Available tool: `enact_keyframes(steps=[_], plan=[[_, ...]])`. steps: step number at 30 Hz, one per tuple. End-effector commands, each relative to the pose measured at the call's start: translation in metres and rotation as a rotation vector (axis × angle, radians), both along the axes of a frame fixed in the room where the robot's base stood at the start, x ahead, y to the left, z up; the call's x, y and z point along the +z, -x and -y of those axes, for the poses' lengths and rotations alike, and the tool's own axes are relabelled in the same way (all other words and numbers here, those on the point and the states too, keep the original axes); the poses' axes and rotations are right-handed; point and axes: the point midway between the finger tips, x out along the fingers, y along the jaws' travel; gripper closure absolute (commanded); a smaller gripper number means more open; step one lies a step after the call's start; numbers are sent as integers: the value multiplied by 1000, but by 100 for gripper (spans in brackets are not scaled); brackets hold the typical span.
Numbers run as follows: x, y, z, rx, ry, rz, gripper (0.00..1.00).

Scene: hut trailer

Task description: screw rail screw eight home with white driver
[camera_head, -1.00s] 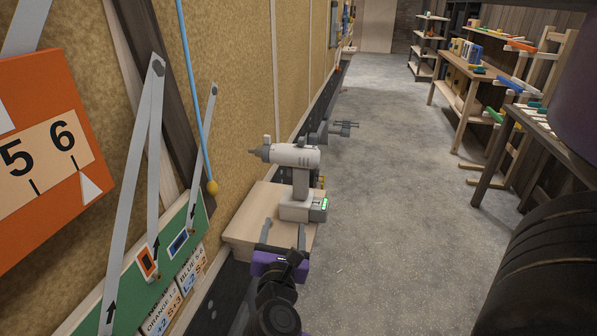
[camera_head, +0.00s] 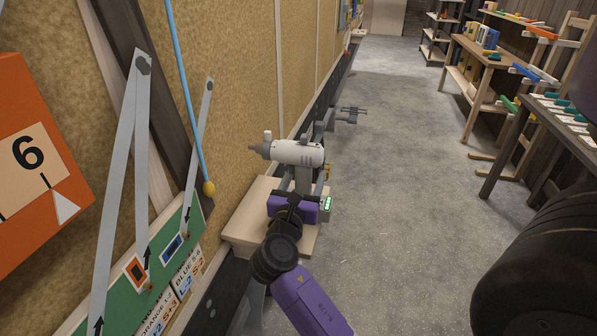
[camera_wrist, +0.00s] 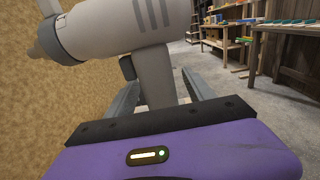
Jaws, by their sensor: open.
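The white driver (camera_head: 299,152) stands upright on a light wooden shelf (camera_head: 246,212) by the wall, its nose pointing left. My purple gripper body hides much of the driver's base. I cannot make out rail screw eight.
A green board (camera_head: 143,283) with grey pointers and cards is on the wall at left, beside an orange numbered panel (camera_head: 32,160). A blue cord (camera_head: 183,90) hangs near the shelf. Grey floor (camera_head: 400,200) is open at right, with tables (camera_head: 475,72) beyond.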

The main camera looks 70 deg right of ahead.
Motion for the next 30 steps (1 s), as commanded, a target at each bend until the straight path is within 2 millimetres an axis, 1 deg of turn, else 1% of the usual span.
enact_keyframes(steps=[1, 5, 13, 14, 15, 17, 21, 23, 30], plan=[[2, 0, 8, -3, 1, 0, 38], [1, -2, 20, 0, 0, 1, 38], [0, -2, 22, 1, 0, 1, 38], [0, -2, 22, 1, 0, 1, 42], [0, -2, 22, 1, 0, 1, 50], [0, -2, 22, 1, 0, 1, 62], [0, -2, 22, 1, 0, 1, 89], [0, -2, 22, 1, 0, 1, 100], [0, -2, 22, 1, -1, 1, 100]])
